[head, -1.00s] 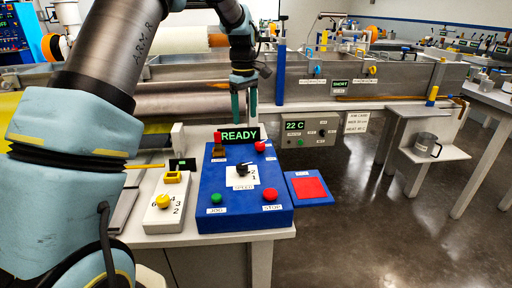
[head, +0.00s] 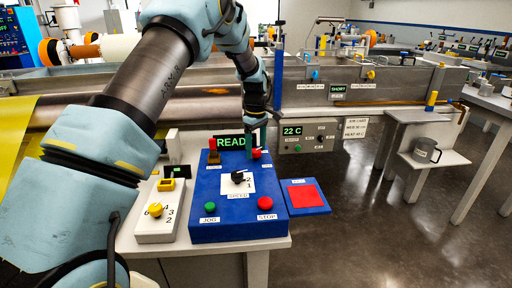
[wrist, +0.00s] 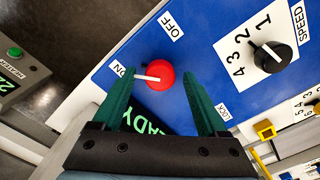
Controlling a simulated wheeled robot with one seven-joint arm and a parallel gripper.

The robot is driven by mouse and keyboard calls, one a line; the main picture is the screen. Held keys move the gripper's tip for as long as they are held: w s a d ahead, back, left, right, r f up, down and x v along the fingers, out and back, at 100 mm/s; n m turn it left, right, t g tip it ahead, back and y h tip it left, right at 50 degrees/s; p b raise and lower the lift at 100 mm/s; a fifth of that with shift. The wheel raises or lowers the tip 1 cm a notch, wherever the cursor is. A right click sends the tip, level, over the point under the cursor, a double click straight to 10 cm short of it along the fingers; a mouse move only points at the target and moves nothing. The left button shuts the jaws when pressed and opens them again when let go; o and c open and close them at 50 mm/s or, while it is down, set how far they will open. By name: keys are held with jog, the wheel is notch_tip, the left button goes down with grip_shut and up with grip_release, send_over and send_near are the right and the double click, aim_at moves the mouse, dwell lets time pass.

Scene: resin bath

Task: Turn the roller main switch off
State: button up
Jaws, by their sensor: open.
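The roller main switch is a red round knob (wrist: 160,76) with a white pointer, on the blue control panel (wrist: 215,20). In the wrist view the pointer faces the ON label (wrist: 117,69); the OFF label (wrist: 171,25) is at the knob's upper right. My gripper (wrist: 161,88) is open, with its green fingers on either side of the knob; I cannot tell whether they touch it. In the head view the knob (head: 256,154) is at the panel's back right, and my gripper (head: 254,142) is just above it, partly hiding the READY display.
The panel also holds the black SPEED knob (head: 238,177), a green JOG button (head: 210,206), a red STOP button (head: 265,203) and a red-handled lever (head: 213,149). A red pad (head: 305,196) lies to the right. A white box with a yellow knob (head: 155,210) stands left.

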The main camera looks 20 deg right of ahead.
jog(key=shift+f, duration=0.25)
grip_shut()
dwell(0.5)
